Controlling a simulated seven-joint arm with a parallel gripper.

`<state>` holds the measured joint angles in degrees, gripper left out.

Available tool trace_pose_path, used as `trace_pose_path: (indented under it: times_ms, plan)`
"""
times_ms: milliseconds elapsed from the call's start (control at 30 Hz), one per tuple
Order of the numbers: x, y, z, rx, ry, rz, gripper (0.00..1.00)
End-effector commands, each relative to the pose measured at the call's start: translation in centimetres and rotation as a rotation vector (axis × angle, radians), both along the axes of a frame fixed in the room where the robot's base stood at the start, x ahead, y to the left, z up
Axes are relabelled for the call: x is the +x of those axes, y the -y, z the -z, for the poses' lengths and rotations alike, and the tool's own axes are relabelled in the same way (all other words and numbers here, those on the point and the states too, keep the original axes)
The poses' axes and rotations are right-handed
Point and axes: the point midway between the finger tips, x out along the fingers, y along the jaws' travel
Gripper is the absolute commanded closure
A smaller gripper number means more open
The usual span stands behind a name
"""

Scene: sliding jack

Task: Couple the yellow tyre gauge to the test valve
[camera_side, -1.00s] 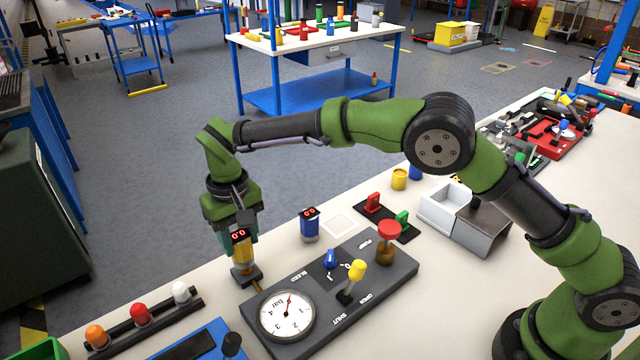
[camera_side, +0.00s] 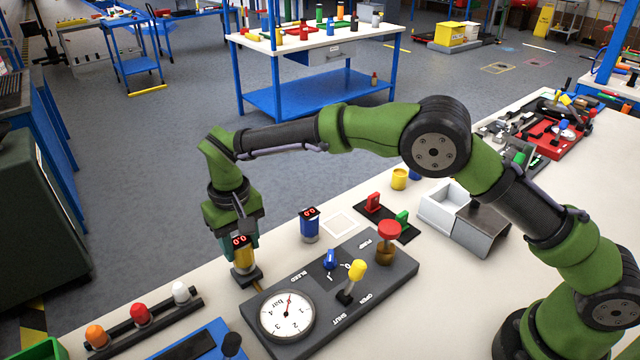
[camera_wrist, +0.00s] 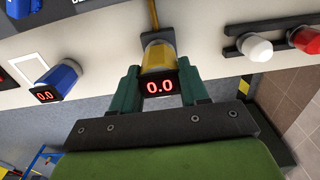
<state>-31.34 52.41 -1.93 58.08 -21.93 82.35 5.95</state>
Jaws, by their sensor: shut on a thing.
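The yellow tyre gauge (camera_side: 243,258) has a black head with a red 0.0 display. It stands roughly upright at the left end of the grey panel (camera_side: 400,278), over a dark base (camera_side: 247,279) where the test valve appears to be. My gripper (camera_side: 238,246) is shut on the gauge from above. In the wrist view the gauge (camera_wrist: 157,58) sits between the two green fingers of my gripper (camera_wrist: 158,80). Its lower end is hidden, so I cannot tell whether it is seated on the valve.
A blue gauge (camera_side: 309,226) stands behind the panel. The panel carries a dial (camera_side: 286,314), a yellow-knobbed lever (camera_side: 356,270), a blue handle (camera_side: 330,260) and a red knob (camera_side: 389,232). A rack with orange, red and white caps (camera_side: 140,315) lies at the front left.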

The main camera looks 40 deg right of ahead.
Motion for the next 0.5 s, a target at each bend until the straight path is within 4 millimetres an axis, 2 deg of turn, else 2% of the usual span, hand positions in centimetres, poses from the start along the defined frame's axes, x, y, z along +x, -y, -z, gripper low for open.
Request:
trace_pose_path:
  times_ms: [367,400,500]
  plan:
    - [-0.03,0.00,0.96,0.000,-0.001,0.000,0.87]
    - [-0.02,0.00,0.97,0.001,0.000,0.000,0.53]
    - [-0.02,0.00,0.96,0.001,0.000,0.000,0.37]
